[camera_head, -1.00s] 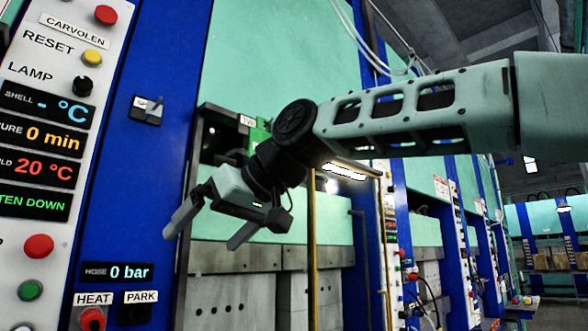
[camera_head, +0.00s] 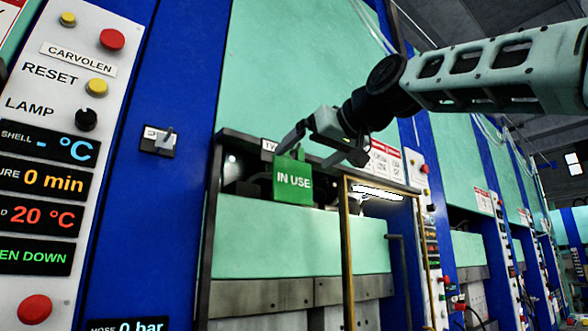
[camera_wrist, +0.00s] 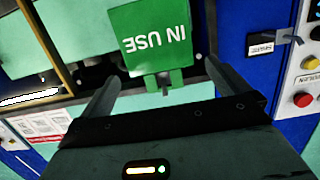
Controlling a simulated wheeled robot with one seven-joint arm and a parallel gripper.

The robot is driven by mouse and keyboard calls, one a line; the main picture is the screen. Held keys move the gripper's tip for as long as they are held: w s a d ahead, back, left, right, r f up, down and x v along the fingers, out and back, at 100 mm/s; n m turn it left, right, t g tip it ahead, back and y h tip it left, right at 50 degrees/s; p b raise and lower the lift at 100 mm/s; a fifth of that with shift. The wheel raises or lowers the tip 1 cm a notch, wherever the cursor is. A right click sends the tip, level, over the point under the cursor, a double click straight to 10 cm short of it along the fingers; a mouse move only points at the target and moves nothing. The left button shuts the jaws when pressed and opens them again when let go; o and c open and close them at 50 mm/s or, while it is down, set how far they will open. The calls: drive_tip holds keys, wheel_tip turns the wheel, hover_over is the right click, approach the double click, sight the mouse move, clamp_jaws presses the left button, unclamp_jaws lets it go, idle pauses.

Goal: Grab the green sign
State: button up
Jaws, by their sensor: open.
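The green sign (camera_head: 292,181) reads "IN USE" and hangs upright on the front of the press, near its top bar. In the wrist view the green sign (camera_wrist: 152,38) appears upside down, beyond and between my fingertips. My gripper (camera_head: 322,148) is open, with its fingers spread, close to the top of the sign. It also shows in the wrist view (camera_wrist: 160,82), with one finger at each side of the sign's upper tab. I cannot tell whether a finger touches the sign.
A dark horizontal bar (camera_head: 243,138) runs along the press top behind the sign. A yellow frame (camera_head: 348,250) stands to the right of the sign. A control panel (camera_head: 48,150) with buttons and displays is at the left.

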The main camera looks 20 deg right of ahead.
sight(294, 167)
drive_tip(key=x, duration=0.2)
drive_tip(key=shift+w+a+p, duration=0.1)
drive_tip(key=shift+w+p, duration=0.2)
drive_tip(key=shift+p, duration=0.05)
drive_tip(key=p+x, duration=0.3)
drive_tip(key=x, duration=0.1)
drive_tip(key=shift+w, duration=0.1)
drive_tip(key=shift+w+a+f, duration=0.1)
drive_tip(key=shift+w+f, duration=0.1)
drive_tip(key=shift+w, duration=0.3)
drive_tip(key=c, duration=0.7)
